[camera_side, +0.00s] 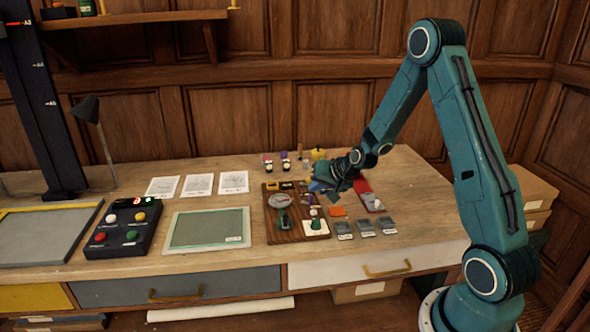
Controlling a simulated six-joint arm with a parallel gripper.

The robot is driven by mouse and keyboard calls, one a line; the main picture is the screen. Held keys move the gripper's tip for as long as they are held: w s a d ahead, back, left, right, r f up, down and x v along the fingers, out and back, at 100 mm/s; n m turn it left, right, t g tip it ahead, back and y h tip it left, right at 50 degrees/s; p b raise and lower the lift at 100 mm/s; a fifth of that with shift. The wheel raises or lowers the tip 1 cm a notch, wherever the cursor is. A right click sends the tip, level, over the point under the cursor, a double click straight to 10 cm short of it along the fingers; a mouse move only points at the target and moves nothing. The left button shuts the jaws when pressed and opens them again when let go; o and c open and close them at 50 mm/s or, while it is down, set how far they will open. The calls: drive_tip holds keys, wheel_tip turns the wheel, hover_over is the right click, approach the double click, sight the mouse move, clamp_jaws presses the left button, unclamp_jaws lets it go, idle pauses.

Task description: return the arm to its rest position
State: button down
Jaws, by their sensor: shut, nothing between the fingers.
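My gripper (322,186) is at the end of my teal arm, low over the right part of the wooden bench. It is shut with nothing held. It hangs above the right edge of a dark wooden board (285,236) that carries small stamp-like items and a round grey dial. My arm reaches in from the right, bent high at the elbow. The wrist hides part of the bench behind it.
A red item (363,186), an orange pad (337,211) and several grey blocks (366,226) lie close to my gripper. Small bottles (285,161) stand behind. A button box (124,227) and green mat (208,230) lie left. The bench's right end (430,215) is clear.

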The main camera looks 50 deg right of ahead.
drive_tip(key=s+a+r+n+g+y, duration=0.1)
drive_tip(key=s+a+r+n, duration=0.25)
drive_tip(key=a+r, duration=0.4)
drive_tip(key=s+a+r+n+g, duration=0.1)
drive_tip(key=s+a+r+n, duration=0.2)
drive_tip(key=s+a+r, duration=0.4)
drive_tip(key=s+a+r+n, duration=0.2)
drive_tip(key=s+a+r, duration=0.1)
drive_tip(key=s, duration=0.6)
drive_tip(key=s+a+r+n+g, duration=0.1)
drive_tip(key=s+a+r+n, duration=0.1)
drive_tip(key=s, duration=0.6)
drive_tip(key=shift+s+a+r, duration=0.35)
drive_tip(key=shift+a+r, duration=0.4)
drive_tip(key=c, duration=2.1)
unclamp_jaws()
